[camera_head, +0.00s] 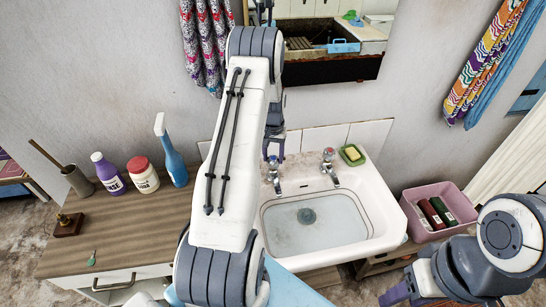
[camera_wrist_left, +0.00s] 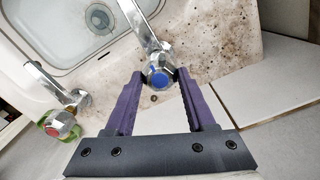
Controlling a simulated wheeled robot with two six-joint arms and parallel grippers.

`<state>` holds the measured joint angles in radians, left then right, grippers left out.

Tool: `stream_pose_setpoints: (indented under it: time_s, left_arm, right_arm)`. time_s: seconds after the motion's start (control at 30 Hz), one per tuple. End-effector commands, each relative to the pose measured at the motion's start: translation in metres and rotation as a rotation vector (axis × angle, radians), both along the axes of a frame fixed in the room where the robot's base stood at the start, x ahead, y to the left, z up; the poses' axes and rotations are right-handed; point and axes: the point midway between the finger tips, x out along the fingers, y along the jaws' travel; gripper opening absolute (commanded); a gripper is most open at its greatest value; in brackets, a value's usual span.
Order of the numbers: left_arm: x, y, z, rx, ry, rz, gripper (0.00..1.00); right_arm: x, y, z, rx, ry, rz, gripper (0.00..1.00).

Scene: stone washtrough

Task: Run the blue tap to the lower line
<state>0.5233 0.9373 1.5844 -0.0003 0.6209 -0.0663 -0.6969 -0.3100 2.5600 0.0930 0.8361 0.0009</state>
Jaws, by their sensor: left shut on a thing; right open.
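The blue tap (camera_head: 274,176) stands at the back left of the white sink (camera_head: 372,215). In the left wrist view its blue-capped knob (camera_wrist_left: 160,77) sits between the purple fingers of my left gripper (camera_wrist_left: 160,74), which is shut on it. In the head view my left gripper (camera_head: 273,148) reaches down over this tap, and my arm hides part of the sink's left side. The basin (camera_head: 330,235) has a grey drain (camera_head: 306,216). I cannot make out a water stream, the water level or a marked line. My right gripper (camera_head: 396,293) is open at the bottom right, only partly visible.
A red-capped tap (camera_head: 328,160) and a green soap dish (camera_head: 352,155) are right of the blue tap. Bottles and a blue spray bottle (camera_head: 171,152) stand on the wooden counter (camera_head: 130,225). A pink tub (camera_head: 425,215) stands right of the sink.

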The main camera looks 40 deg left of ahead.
Motion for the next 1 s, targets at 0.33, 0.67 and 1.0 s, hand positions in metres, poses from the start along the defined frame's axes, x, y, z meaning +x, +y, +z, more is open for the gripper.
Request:
stream_pose_setpoints:
  time_s: [0.33, 0.67, 1.0]
  left_arm:
    - [0.0, 0.0, 0.0, 0.001, 0.003, -0.003, 0.85]
    - [0.001, 0.0, 0.021, 0.003, -0.002, -0.002, 0.85]
    - [-0.001, 0.0, 0.086, 0.003, -0.001, -0.002, 0.85]
  right_arm:
    - [0.0, 0.0, 0.0, 0.0, 0.0, 0.0, 0.5]
    - [0.0, 0.0, -0.008, 0.0, 0.0, 0.0, 0.5]
    - [0.0, 0.0, -0.022, 0.0, 0.0, 0.001, 0.5]
